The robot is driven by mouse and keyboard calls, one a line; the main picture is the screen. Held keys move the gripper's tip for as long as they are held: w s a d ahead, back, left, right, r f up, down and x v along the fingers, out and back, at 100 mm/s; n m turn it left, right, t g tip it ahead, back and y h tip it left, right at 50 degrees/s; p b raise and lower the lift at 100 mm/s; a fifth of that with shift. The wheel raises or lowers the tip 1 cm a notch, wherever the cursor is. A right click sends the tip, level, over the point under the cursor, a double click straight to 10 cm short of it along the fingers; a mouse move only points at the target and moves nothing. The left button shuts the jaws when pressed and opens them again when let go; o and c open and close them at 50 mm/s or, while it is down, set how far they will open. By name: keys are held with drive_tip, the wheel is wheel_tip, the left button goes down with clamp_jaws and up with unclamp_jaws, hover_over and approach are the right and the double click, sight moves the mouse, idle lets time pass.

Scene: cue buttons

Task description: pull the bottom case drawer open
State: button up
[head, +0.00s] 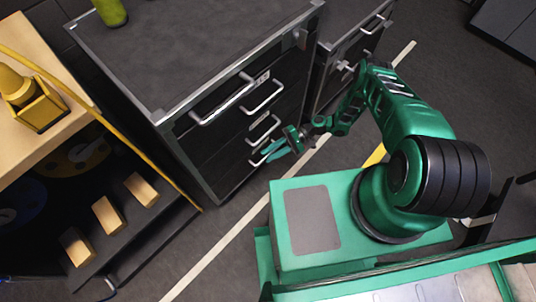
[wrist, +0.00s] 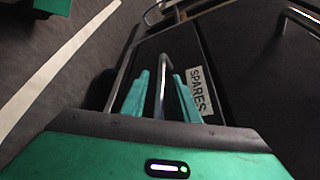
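The dark case (head: 182,50) with metal edges stands left of my arm, with several bar handles on its front. The lowest bar handle I can make out (head: 256,161) is partly covered by my gripper (head: 277,149). In the wrist view, a metal bar handle (wrist: 163,82) runs between the teal fingers of my gripper (wrist: 162,92). The fingers are apart, one on each side of the bar, with gaps showing. A white label reading SPARES (wrist: 200,90) is on the dark front beside the right finger. The drawer fronts appear flush with the case.
A green bottle-like object (head: 111,12) stands on the case top. A wooden bench (head: 30,60) with a yellow object (head: 38,105) and wooden blocks (head: 108,215) below is at left. A second dark cabinet (head: 345,60) stands behind. Grey floor with a white line (head: 235,220) lies in front.

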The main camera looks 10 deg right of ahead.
drive_tip(key=shift+s+a+f, duration=0.1)
drive_tip(key=shift+s+a, duration=0.05)
drive_tip(key=shift+a, duration=0.3)
clamp_jaws()
drive_tip(key=shift+s+d, duration=0.1)
